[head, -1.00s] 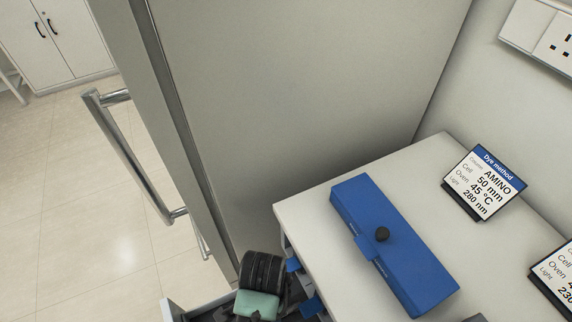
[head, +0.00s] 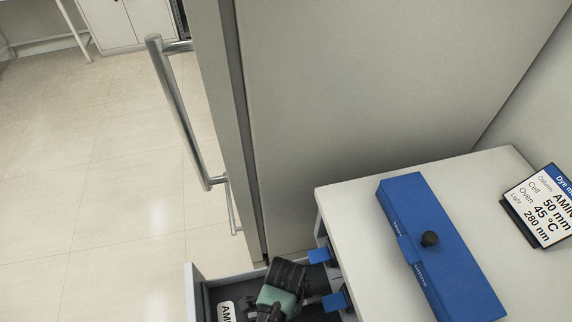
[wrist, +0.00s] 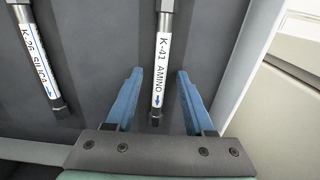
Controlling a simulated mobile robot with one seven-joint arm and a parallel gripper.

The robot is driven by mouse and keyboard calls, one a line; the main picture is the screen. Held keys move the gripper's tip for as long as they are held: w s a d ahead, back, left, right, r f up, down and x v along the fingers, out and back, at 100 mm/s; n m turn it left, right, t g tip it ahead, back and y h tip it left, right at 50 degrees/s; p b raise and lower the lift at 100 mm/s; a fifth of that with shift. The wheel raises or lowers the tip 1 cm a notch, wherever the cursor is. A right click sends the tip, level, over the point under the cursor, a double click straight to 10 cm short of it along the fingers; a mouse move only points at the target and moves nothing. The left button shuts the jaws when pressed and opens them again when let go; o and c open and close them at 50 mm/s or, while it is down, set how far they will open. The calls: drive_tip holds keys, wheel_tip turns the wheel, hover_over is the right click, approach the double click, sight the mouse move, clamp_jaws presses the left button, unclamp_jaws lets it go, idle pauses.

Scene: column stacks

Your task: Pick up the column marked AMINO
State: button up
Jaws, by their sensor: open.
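In the wrist view, the column labelled K-41 AMINO (wrist: 162,62) lies on the dark grey floor of a drawer. It has a white label with a blue arrow and a dark end cap. My gripper (wrist: 159,76) is open, with one blue finger on each side of the column and a visible gap on both sides. Whether the fingers are level with the column cannot be told. In the head view, the open drawer (head: 191,292) sits low beside the cabinet.
A second column, labelled K-26 SILICA (wrist: 40,65), lies to the left in the drawer. A pale drawer wall (wrist: 246,60) rises close on the right. A blue case (head: 425,240) and a method sign (head: 545,205) are on the cabinet top (head: 345,215). A door handle (head: 180,115) stands left.

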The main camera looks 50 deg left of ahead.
drive_tip(key=shift+f, duration=0.45)
clamp_jaws()
idle(1.1)
